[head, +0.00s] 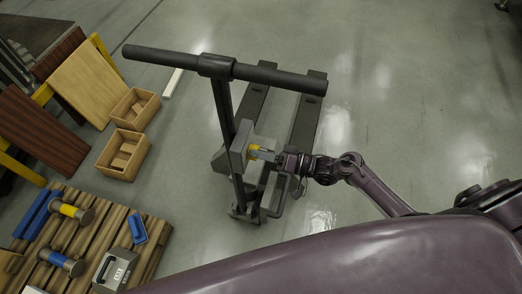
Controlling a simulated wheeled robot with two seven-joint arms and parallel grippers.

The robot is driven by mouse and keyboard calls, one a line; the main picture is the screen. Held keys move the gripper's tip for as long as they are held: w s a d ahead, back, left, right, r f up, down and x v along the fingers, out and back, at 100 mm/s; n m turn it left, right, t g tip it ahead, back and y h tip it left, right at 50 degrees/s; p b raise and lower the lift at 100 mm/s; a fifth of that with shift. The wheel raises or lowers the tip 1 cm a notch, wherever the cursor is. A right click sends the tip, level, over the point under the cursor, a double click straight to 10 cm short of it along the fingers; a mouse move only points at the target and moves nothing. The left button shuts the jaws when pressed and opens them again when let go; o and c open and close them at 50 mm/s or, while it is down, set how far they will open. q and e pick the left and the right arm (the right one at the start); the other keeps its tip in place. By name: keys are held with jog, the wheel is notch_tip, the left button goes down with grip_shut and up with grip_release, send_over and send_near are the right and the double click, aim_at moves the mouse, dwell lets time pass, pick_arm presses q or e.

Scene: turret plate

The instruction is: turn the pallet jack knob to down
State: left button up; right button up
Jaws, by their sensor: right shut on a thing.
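The pallet jack (228,110) stands upright in the middle of the head view, with a long dark T-bar handle (185,62) on top. A grey plate (240,144) sits partway up its column. The yellow knob (254,148) is on the right face of this plate. My right gripper (262,153) comes in from the right and is shut on the knob. The fingers partly cover the knob, so I cannot tell which position it points to. My left gripper is not in view.
The jack's dark forks (305,115) reach back over the floor. At lower left a wooden pallet (150,236) bears blue and yellow cylinders and a grey case (116,269). Two open wooden boxes (124,154) and leaning boards (88,83) stand left. The floor on the right is clear.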

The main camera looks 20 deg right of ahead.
jog(key=shift+m, duration=0.4)
jog(key=o, duration=1)
jog(key=b+v, duration=0.1)
jog(key=v, duration=0.7)
jog(key=shift+f, duration=0.1)
